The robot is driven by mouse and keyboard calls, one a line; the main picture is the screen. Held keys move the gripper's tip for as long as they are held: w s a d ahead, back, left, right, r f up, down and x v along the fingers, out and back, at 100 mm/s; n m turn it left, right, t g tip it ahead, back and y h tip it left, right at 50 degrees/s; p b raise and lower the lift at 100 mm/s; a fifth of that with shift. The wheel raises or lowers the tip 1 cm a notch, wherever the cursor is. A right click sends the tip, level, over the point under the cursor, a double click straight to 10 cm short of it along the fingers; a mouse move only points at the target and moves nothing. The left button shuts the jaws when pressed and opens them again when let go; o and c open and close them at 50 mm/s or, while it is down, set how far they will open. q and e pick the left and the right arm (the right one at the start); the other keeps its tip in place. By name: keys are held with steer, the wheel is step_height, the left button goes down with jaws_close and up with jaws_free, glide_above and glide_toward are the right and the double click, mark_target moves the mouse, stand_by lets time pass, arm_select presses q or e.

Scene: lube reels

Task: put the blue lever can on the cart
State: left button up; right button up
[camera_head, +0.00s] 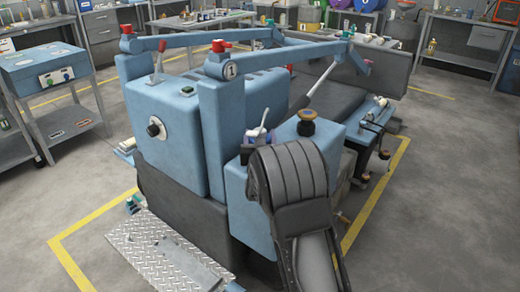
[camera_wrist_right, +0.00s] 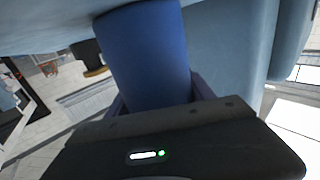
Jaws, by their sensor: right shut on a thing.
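The blue lever can (camera_wrist_right: 148,55) fills the upper middle of the right wrist view, tilted there, between the two fingers of my right gripper (camera_wrist_right: 160,98). In the head view the can (camera_head: 261,141) shows small, with a pale lever on top, beside the blue machine. My right gripper (camera_head: 250,153) is shut on it, partly hidden by my dark forearm. A blue cart (camera_head: 48,68) with grey shelves stands at the far left of the head view, apart from the can. My left gripper is not in view.
The large blue machine (camera_head: 170,130) with overhead bars stands in the middle, between the can and the blue cart. A tread-plate step (camera_head: 165,255) lies at its front left. Workbenches line the back.

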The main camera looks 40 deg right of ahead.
jaws_close()
stand_by(0.3)
steer(key=shift+r, duration=0.15)
step_height(320, 180, up, 10)
steer(key=shift+f+p, duration=0.1)
steer(key=shift+p, duration=0.25)
stand_by(0.8)
steer(key=shift+r, duration=0.4)
steer(key=shift+s+a+r, duration=0.1)
steer(key=shift+s+r, duration=0.05)
steer(key=shift+r, duration=0.15)
steer(key=s+a+f+n+t+y+p, duration=0.1)
steer(key=a+f, duration=0.4)
steer(key=a, duration=0.5)
steer(key=s+a+f+n+t+y+p, duration=0.1)
steer(key=s+a+f+n+y, duration=0.2)
steer(key=a, duration=0.7)
steer(key=s+a+f+n+t+y+p, duration=0.1)
steer(key=s+a+f+n+y+p, duration=0.1)
steer(key=a+f+y, duration=0.4)
steer(key=a+f+n, duration=0.1)
steer(key=a, duration=0.3)
steer(key=shift+a+f+y, duration=0.25)
steer(key=shift+a+y, duration=0.05)
